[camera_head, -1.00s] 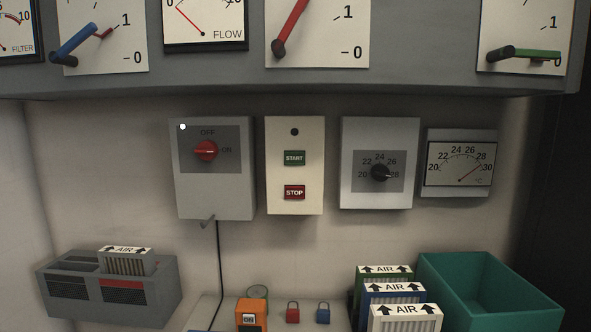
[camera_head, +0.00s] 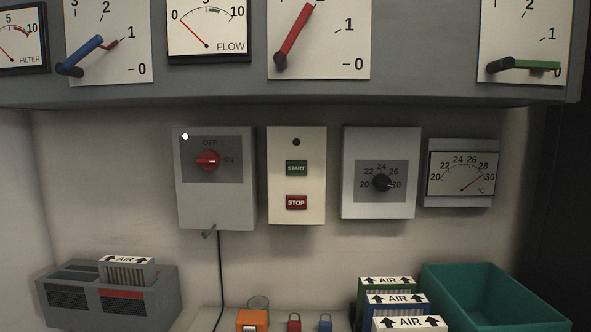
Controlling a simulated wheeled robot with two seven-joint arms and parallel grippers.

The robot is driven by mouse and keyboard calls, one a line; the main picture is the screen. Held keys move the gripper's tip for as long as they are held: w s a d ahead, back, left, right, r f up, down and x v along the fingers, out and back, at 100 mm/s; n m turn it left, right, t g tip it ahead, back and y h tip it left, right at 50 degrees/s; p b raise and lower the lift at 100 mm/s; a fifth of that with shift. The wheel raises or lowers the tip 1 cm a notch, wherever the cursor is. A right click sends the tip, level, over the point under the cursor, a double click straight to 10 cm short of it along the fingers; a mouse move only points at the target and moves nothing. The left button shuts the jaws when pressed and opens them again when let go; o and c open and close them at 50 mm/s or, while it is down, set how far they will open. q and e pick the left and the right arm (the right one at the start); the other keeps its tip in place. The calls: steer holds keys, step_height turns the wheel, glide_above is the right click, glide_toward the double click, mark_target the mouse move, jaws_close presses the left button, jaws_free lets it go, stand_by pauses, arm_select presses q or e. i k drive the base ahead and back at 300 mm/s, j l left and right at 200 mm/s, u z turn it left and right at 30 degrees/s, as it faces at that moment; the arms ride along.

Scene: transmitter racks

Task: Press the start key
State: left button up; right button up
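The green start key (camera_head: 296,168), lettered START, is on a cream control box (camera_head: 312,214) on the wall, in the middle of the head view. The red stop key (camera_head: 296,202) is below it. A dark round lamp or hole (camera_head: 296,142) is above it. Nothing covers the start key. Neither of my grippers shows in the head view.
Left is a grey switch box (camera_head: 215,213) with a red knob (camera_head: 208,160). Right are a dial box (camera_head: 380,210) and a temperature gauge (camera_head: 461,175). Below are a green bin (camera_head: 478,290), AIR filters (camera_head: 388,281) and padlocks (camera_head: 294,322). A gauge panel (camera_head: 300,92) overhangs.

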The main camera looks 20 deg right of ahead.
mark_target(293, 168)
steer(key=i+j, duration=0.75)
steer(key=z, duration=1.3)
